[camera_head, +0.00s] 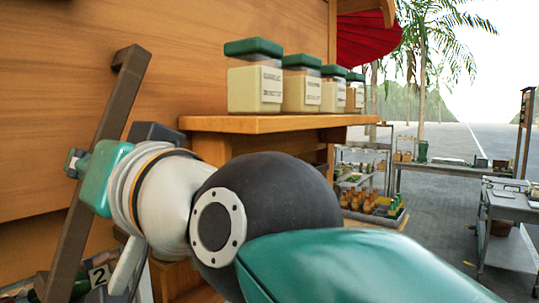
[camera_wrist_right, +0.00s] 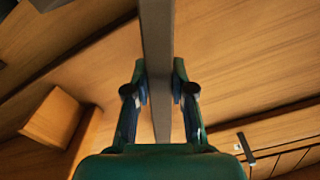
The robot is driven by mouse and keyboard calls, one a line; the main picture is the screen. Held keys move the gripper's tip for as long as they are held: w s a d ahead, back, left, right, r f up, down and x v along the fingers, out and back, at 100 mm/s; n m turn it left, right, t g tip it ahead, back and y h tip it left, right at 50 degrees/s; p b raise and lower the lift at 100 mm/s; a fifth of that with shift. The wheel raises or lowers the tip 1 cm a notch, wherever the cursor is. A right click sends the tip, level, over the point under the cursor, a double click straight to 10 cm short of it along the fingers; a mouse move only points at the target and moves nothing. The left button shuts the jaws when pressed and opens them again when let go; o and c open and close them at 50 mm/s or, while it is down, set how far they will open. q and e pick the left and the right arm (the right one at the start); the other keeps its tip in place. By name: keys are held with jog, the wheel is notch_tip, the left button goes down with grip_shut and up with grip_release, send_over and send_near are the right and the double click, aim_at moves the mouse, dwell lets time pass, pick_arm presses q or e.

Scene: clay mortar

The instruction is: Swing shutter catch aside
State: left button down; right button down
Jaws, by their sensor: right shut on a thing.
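The shutter catch (camera_head: 107,112) is a long dark brown bar in front of the wooden wall at the left of the head view. It is tilted, with its top leaning to the right and a short bent end at the top. My right gripper (camera_head: 76,163) is shut on the bar around its middle. In the right wrist view the catch (camera_wrist_right: 157,40) runs between the two fingers of the right gripper (camera_wrist_right: 159,92), one on each side. My wrist and arm hide part of the wall behind. My left gripper is not in view.
A wooden shelf (camera_head: 280,123) juts out right of the catch, with several green-lidded jars (camera_head: 254,90) on it. Market tables (camera_head: 512,205) stand farther off at the right.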

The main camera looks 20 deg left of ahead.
dwell(0.3)
jog(key=c, duration=1)
grip_release()
jog(key=shift+o, duration=0.2)
jog(key=shift+d, duration=0.1)
jog(key=v, duration=1.2)
jog(key=shift+w, duration=0.1)
